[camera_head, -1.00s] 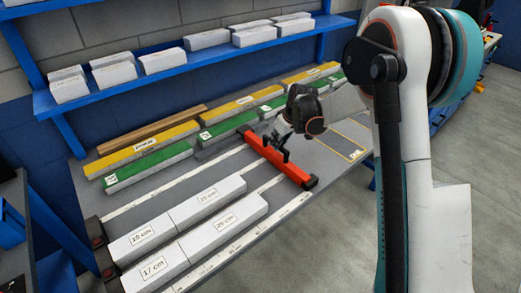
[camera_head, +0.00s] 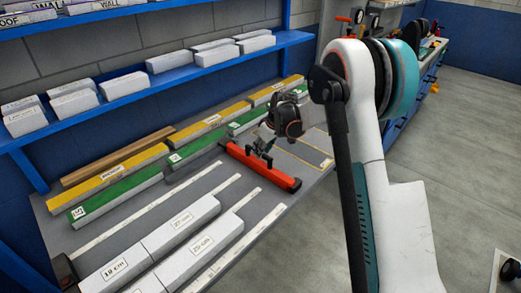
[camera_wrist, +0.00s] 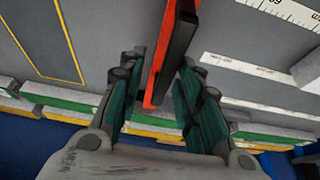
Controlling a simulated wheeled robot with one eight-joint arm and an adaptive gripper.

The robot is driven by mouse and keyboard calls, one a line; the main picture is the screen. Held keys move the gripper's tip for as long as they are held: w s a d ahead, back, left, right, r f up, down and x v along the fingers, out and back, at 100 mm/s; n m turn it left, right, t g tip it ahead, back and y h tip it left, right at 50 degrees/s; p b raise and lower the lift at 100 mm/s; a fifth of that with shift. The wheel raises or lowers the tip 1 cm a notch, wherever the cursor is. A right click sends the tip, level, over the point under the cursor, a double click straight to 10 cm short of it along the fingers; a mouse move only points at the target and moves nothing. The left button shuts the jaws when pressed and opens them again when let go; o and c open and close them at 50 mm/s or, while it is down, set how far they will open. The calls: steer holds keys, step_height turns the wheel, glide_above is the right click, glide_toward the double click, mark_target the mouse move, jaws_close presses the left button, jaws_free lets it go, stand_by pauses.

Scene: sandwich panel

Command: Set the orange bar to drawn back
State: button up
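My gripper (camera_head: 264,146) is down over the middle of the bar. In the wrist view the orange bar (camera_wrist: 159,82) runs between the fingers of my gripper (camera_wrist: 160,70). The fingers stand apart around it: a narrow gap shows on the left, and the right fingertip looks close to or touching the bar's dark side.
White labelled blocks (camera_head: 180,223) lie left of the bar. A green bar (camera_head: 115,196) and yellow bar (camera_head: 118,174) run along the back. A yellow outline (camera_head: 305,148) marks clear bench on the right. A blue shelf (camera_head: 120,92) with white blocks stands behind.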

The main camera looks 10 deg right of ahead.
steer(key=shift+a, duration=0.1)
steer(key=v, duration=1.2)
steer(key=shift+a, duration=0.1)
steer(key=shift+r, duration=0.1)
